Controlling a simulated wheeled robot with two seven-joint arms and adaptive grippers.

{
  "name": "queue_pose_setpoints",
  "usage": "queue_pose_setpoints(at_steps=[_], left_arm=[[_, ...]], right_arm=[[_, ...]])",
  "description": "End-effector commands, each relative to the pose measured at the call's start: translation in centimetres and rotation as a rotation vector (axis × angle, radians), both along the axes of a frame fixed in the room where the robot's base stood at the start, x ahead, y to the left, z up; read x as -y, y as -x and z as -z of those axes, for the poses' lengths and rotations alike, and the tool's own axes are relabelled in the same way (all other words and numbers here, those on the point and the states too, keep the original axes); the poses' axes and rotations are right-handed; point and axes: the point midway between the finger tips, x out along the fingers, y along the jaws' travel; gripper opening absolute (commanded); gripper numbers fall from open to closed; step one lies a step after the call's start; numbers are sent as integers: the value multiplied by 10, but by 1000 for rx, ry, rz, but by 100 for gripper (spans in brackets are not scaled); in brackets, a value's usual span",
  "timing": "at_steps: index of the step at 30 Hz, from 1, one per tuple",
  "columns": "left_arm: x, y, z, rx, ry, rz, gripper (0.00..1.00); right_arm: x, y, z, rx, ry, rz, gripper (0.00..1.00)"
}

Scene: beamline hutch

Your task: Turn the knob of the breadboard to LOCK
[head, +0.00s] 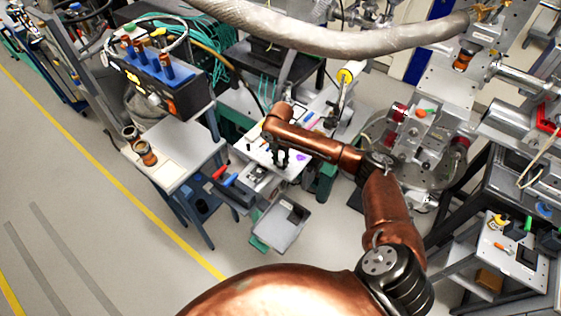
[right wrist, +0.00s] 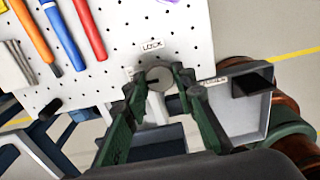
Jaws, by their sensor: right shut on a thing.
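The breadboard (right wrist: 190,32) is a white perforated plate; in the head view (head: 297,166) my right arm partly covers it. Its knob (right wrist: 160,76) is a small round pale disc near the edge, with a dark mark on its left side. The LOCK label (right wrist: 152,46) lies just above the knob in the right wrist view. A second label (right wrist: 212,81), too small to read surely, lies to the right. My right gripper (right wrist: 158,82) is shut on the knob, one finger on each side; in the head view it (head: 281,160) points down at the board. My left gripper is not in view.
Orange (right wrist: 35,40), blue (right wrist: 64,36) and red (right wrist: 89,30) tools lie on the board, left of the knob. A grey tray (head: 280,224) stands below the board's near side. A white side table (head: 178,160) stands to the left. A thick pale hose (head: 340,40) hangs overhead.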

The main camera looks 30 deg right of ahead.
Motion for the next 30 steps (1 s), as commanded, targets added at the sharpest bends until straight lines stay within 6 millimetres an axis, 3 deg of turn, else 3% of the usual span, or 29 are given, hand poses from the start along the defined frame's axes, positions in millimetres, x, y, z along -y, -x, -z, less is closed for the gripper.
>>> queue_pose_setpoints(at_steps=[11,30], left_arm=[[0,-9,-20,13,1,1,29],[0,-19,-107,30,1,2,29]], right_arm=[[0,1,-4,-1,-1,90,0],[-1,0,-5,-4,-2,653,0]])
